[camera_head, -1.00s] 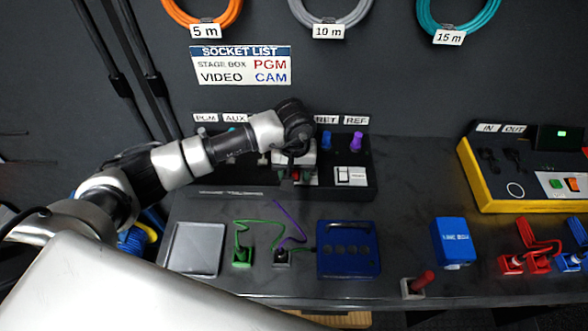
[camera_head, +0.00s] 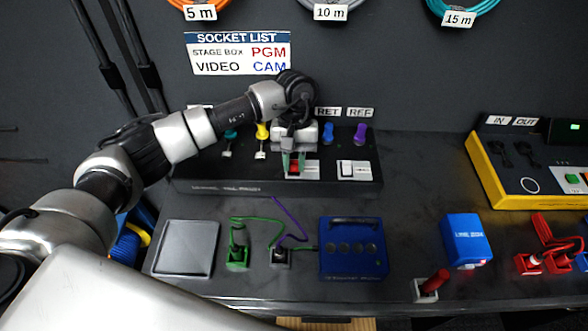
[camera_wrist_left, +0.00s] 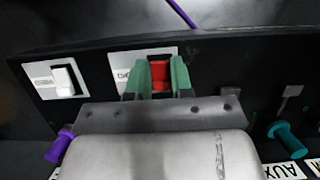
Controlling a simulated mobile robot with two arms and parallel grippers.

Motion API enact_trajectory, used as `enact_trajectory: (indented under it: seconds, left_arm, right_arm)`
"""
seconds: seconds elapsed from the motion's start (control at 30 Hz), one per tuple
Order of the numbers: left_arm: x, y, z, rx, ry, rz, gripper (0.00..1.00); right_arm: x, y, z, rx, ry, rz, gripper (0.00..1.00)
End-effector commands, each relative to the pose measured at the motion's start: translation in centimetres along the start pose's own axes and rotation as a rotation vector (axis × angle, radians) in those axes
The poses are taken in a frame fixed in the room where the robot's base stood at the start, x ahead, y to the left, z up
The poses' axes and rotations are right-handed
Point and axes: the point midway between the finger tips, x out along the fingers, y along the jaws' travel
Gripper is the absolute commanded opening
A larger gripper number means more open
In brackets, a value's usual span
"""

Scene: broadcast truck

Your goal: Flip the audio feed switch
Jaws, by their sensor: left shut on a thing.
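A red switch (camera_wrist_left: 160,72) on a white plate (camera_wrist_left: 120,68) is set in the black panel (camera_head: 220,178). In the head view the red switch (camera_head: 294,167) is partly hidden by my left gripper (camera_head: 294,163). My left gripper (camera_wrist_left: 158,80) has green fingers, one on each side of the red switch, and is shut on it. A white rocker switch (camera_wrist_left: 64,79) on its own plate is beside it; it also shows in the head view (camera_head: 347,168). The plate labels are too small to read surely. My right gripper is not in view.
Teal (camera_head: 230,135), yellow (camera_head: 262,131), blue (camera_head: 328,131) and purple (camera_head: 359,134) plugs stand behind the switches. In front lie a grey tray (camera_head: 187,248), a green plug (camera_head: 237,255), a blue box (camera_head: 352,262) and a red lever (camera_head: 432,282). A yellow case (camera_head: 500,205) is at right.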

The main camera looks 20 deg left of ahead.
Motion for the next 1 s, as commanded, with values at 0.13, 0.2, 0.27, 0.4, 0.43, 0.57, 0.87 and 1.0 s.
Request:
enact_trajectory:
  seconds: [0.13, 0.2, 0.27, 0.4, 0.43, 0.57, 0.87, 1.0]
  left_arm:
    - [0.0, 0.0, 0.0, 0.000, -0.010, 0.000, 0.00]
    - [0.0, 0.0, 0.1, 0.000, -0.010, 0.000, 0.00]
    - [0.0, 0.0, 0.1, 0.000, -0.010, 0.000, 0.00]
    - [0.0, 0.0, 0.0, 0.000, -0.009, 0.000, 0.36]
    - [0.0, 0.0, 0.0, 0.000, -0.009, 0.000, 0.41]
    - [0.0, 0.0, 0.0, 0.000, -0.008, 0.000, 0.47]
    - [-0.9, 0.0, -0.1, -0.001, -0.004, 0.001, 0.47]
    - [-3.1, 0.0, -0.1, -0.001, -0.002, 0.002, 0.47]
  right_arm:
    - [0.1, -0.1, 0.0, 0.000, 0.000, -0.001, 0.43]
    - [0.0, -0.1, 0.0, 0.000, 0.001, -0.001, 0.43]
    - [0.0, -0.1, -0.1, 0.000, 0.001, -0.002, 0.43]
    - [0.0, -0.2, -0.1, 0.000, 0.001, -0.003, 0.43]
    - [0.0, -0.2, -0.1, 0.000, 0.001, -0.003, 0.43]
    - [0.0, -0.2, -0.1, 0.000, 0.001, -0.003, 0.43]
    - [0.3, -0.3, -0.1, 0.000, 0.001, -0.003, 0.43]
    - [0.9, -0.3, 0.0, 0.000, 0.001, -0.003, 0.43]
